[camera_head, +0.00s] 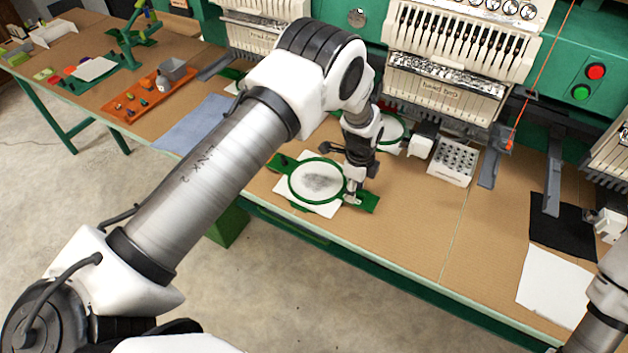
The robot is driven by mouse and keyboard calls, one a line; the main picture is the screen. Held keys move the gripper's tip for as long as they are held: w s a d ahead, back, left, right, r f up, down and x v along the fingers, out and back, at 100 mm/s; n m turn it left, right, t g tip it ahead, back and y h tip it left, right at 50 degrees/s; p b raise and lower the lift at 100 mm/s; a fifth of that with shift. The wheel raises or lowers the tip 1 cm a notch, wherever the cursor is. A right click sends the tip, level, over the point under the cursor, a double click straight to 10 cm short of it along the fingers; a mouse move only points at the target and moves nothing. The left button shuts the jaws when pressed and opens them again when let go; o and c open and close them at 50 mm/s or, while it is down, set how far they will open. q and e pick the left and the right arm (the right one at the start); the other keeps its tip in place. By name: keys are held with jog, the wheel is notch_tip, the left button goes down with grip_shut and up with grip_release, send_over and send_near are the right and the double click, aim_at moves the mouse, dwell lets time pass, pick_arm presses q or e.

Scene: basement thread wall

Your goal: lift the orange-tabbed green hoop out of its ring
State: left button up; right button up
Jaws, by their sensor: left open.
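A green hoop (291,188) holding white cloth with a dark grey smudge lies near the table's front edge, with green tabs on either side. My left gripper (352,198) is open at the right side of this hoop, low over its right tab. I cannot tell whether it touches the hoop. A second green hoop (401,131) lies farther back, partly hidden behind my left gripper and wrist. I see no orange tab on either hoop; part of each is covered by my left arm.
A white block with holes (452,162) stands right of the hoops, below the embroidery machine (447,90). A black cloth (562,226) and a white sheet (554,286) lie at the right. A blue cloth (197,124) and an orange tray (150,100) lie left. Bare table lies right of the hoop.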

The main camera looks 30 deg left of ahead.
pick_arm(q)
grip_shut()
jog(key=shift+r, duration=0.15)
notch_tip(320, 180, up, 9)
jog(key=p, duration=0.6)
dwell(0.7)
